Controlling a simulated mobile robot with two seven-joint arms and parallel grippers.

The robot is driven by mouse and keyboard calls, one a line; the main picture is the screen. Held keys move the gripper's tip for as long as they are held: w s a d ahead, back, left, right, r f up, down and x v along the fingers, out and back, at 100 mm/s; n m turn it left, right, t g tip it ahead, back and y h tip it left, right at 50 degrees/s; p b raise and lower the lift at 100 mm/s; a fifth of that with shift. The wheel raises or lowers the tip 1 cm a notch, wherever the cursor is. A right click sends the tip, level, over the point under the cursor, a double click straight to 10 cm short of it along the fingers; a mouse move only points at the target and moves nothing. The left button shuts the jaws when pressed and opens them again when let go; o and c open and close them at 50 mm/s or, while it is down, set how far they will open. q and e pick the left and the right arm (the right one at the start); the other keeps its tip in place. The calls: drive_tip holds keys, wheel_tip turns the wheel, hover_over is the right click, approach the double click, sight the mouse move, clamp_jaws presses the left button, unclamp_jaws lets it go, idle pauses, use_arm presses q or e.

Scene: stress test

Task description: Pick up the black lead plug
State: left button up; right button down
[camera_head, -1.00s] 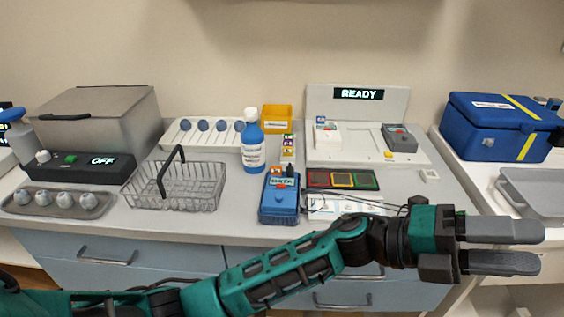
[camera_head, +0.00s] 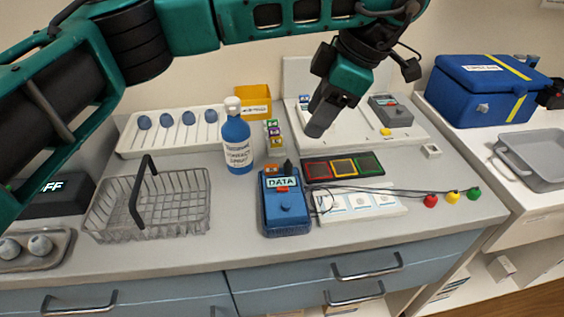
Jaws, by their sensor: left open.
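A small black plug-like piece (camera_head: 288,168) stands at the back right of the blue DATA box (camera_head: 286,212). It may be the black lead plug, but it is too small to be sure. Thin dark leads run from the box's right side to red (camera_head: 430,201), yellow (camera_head: 452,197) and green (camera_head: 474,194) ends on the bench. My left gripper (camera_head: 320,120) is open and points down, above and a little right of the black piece, in front of the white READY station. Its fingers overlap in this view and appear empty. My right gripper is out of view.
A blue-and-white bottle (camera_head: 237,145) and a stack of small coloured blocks (camera_head: 274,135) stand left of the gripper. A wire basket (camera_head: 185,205) is farther left. A red-yellow-green panel (camera_head: 343,167) and white strip (camera_head: 360,205) lie right of the box. The front edge is clear.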

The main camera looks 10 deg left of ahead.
use_arm(q)
drive_tip(key=b, duration=0.1)
hover_over(289, 163)
drive_tip(key=d, duration=0.2)
wheel_tip(289, 163, down, 7)
drive_tip(key=shift+d+b+x, duration=0.1)
drive_tip(key=shift+b+x, duration=0.05)
drive_tip(key=shift+x, duration=1.1)
drive_tip(key=shift+d+b+x, duration=0.15)
drive_tip(key=shift+x, duration=1.1)
drive_tip(key=shift+s+f, duration=0.1)
drive_tip(key=shift+s, duration=0.1)
drive_tip(key=shift+c, duration=0.3)
clamp_jaws()
